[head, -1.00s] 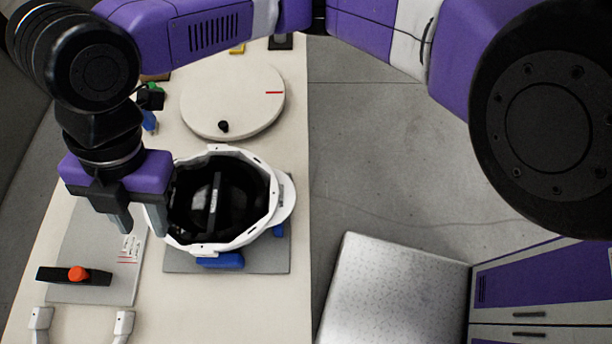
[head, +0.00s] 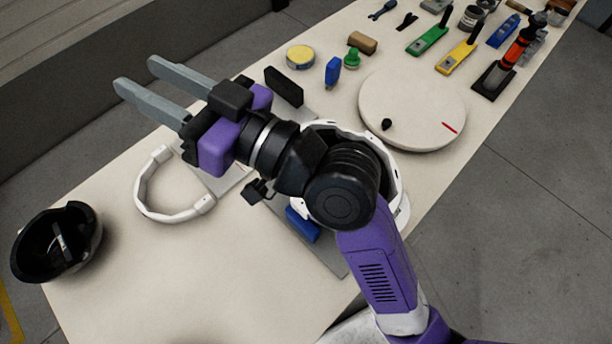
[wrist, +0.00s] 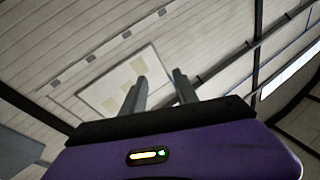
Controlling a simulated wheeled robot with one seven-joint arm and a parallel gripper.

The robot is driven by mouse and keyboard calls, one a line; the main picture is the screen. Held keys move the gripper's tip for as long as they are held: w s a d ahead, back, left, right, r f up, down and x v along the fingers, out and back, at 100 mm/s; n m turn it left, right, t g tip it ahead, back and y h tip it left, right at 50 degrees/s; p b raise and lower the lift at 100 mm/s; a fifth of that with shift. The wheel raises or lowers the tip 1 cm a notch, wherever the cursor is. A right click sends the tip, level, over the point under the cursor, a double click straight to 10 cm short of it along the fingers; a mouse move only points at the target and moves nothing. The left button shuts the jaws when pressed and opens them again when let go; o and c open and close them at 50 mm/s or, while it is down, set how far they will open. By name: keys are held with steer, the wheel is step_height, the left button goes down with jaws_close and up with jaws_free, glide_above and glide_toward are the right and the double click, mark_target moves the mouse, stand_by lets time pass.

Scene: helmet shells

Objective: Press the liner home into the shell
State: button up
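The white helmet shell (head: 398,178) sits on a grey plate (head: 322,256) with a blue block (head: 302,225). My arm covers most of it, so its inside is hidden. A black bowl-shaped piece with a pale strip inside, perhaps a liner (head: 84,251), lies tilted at the table's near left corner. My gripper (head: 137,74) is beyond and left of the shell, raised, pointing to the upper left. Its two grey fingers are apart with nothing between them. The wrist view also shows the empty open fingers (wrist: 160,75) against a wall and ceiling.
A white C-shaped band (head: 146,186) lies between the black piece and the shell. A round white turntable (head: 410,108) stands behind the shell. A black block (head: 284,86), a yellow-topped tin (head: 300,57) and several tools line the back.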

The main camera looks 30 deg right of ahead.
steer(key=s+d+f+m+h, duration=0.2)
steer(key=s+d+f+h, duration=0.1)
steer(key=d+f, duration=0.1)
steer(key=s+d+f+m+h, duration=0.3)
steer(key=s+d+f, duration=0.1)
steer(key=f, duration=0.3)
steer(key=s+d+f+m+h, duration=0.3)
steer(key=s+d+f+h, duration=0.1)
steer(key=f, duration=0.1)
steer(key=shift+f+t, duration=0.35)
steer(key=shift+t, duration=0.05)
steer(key=s+d+f+n+g+h, duration=0.1)
steer(key=s+d+f, duration=0.1)
steer(key=s+d, duration=0.3)
steer(key=s+d+f+n+g+h, duration=0.1)
steer(key=s+d, duration=0.4)
steer(key=s, duration=0.8)
steer(key=shift+s+f+n, duration=0.4)
steer(key=shift+f+n, duration=0.2)
steer(key=shift+f, duration=0.2)
